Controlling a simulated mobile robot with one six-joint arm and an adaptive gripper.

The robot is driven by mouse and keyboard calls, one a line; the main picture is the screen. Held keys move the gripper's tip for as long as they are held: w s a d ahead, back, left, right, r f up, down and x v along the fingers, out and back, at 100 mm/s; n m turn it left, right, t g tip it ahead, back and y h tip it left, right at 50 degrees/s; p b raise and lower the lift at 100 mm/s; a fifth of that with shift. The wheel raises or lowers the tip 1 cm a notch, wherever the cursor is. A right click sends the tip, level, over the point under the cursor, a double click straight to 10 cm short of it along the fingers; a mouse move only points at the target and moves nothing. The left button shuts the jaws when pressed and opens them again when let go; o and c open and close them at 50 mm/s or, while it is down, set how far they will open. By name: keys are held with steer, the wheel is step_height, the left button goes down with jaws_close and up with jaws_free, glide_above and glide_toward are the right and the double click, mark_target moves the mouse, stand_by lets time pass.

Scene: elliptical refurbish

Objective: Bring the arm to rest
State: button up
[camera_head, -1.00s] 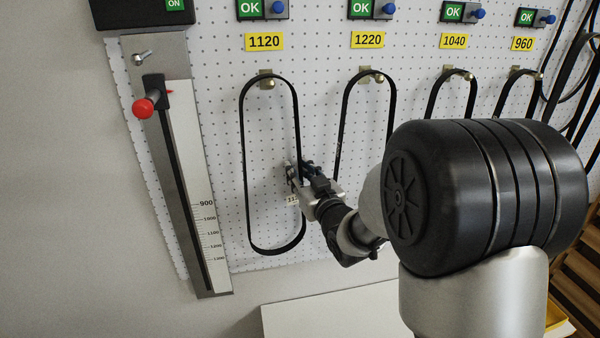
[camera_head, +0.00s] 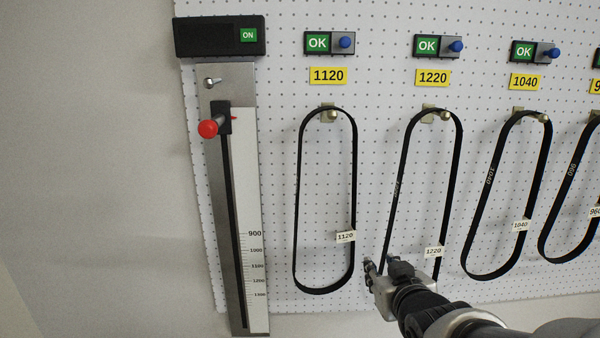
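My gripper (camera_head: 383,265) is at the lower middle of the head view, with my arm running off to the bottom right. Its fingers look apart, with nothing clearly held between them. It overlaps the lower left of the 1220 belt (camera_head: 459,175) in the picture; I cannot tell whether it touches it. The black 1120 belt (camera_head: 297,200) hangs from its hook to the left, clear of the gripper, with its small tag showing.
A pegboard (camera_head: 385,160) carries the 1040 belt (camera_head: 541,170) and another belt at right. Green OK boxes (camera_head: 317,42) sit above yellow labels. A measuring scale (camera_head: 250,190) with a red knob (camera_head: 208,129) stands at left. Bare wall lies farther left.

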steer(key=s+a+f+g+b, duration=0.1)
steer(key=s+f+g+b, duration=0.1)
steer(key=s, duration=0.7)
steer(key=s+a+f+g+b, duration=0.1)
steer(key=s+f+g+b, duration=0.2)
steer(key=s+f, duration=0.3)
steer(key=s+a+f+m+g+b, duration=0.1)
steer(key=s+f+g+b, duration=0.1)
steer(key=s, duration=0.9)
step_height(320, 180, down, 3)
steer(key=shift+s+a+r+g+b, duration=0.2)
steer(key=shift+s+g+b, duration=0.15)
steer(key=shift+g, duration=0.55)
steer(key=shift+w, duration=0.1)
stand_by(0.3)
